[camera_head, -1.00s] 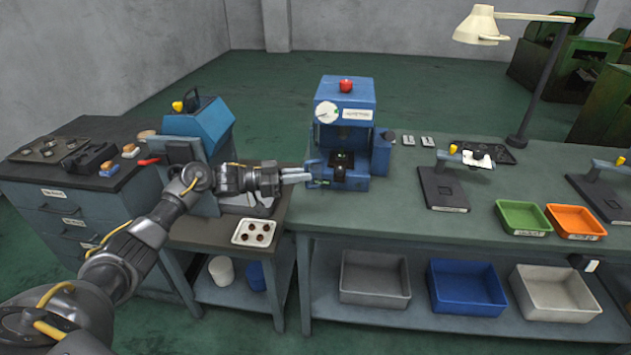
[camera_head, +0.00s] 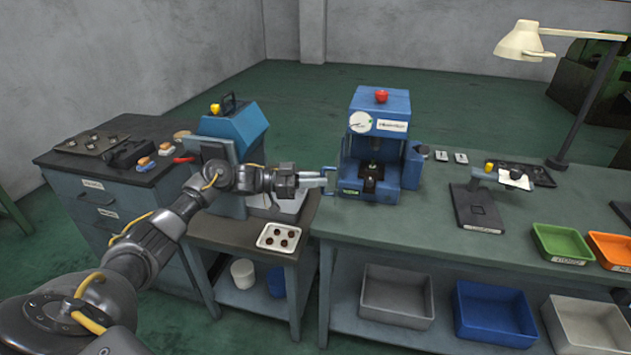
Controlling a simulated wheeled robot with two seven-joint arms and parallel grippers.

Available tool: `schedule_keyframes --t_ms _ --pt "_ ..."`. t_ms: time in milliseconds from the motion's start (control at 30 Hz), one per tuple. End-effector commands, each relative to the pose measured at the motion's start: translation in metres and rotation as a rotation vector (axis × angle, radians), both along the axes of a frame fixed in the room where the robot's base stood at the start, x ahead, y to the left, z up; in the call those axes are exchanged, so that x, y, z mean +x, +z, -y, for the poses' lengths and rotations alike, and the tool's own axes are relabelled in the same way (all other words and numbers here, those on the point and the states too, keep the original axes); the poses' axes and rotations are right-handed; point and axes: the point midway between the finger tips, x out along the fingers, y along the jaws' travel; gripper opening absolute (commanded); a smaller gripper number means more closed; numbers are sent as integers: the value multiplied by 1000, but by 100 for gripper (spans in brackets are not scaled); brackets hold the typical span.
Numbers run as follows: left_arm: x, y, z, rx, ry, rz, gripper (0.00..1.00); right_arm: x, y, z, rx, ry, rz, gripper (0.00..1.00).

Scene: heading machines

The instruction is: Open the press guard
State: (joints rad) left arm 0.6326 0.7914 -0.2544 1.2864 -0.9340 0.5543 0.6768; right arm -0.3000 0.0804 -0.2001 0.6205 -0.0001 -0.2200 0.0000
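The blue press (camera_head: 395,140) stands on the green bench, with a red button on top and a white dial on its front. Its front opening, with a dark die inside, faces me. A small blue bracket, which looks like part of the press guard (camera_head: 331,191), stands out at the left front of the press. The clear part of the guard, if any, cannot be made out. My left gripper (camera_head: 321,180) is level at this bracket, its fingertips touching or very near it. Whether the fingers grip it is too small to tell. My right gripper is not in view.
A blue-topped machine (camera_head: 238,128) stands left of the press, behind my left arm. A white tray with dark round parts (camera_head: 279,237) lies below my gripper. A fixture stand (camera_head: 478,208) and green bin (camera_head: 562,243) are to the right. Bench in front of the press is clear.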

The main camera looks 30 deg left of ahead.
Motion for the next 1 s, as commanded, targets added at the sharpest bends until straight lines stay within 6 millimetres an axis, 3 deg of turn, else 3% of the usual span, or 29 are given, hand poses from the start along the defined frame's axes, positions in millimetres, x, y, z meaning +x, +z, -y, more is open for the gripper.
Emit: schedule_keyframes --t_ms 33,167,467,1000 --pt "4 8 -4 -3 13 17 18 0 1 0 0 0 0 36" --pt "2 6 -4 -3 11 14 33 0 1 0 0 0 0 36" --pt "-3 2 -8 -1 11 8 33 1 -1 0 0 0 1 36" --pt "-49 -1 -82 -1 11 6 33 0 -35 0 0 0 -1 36"
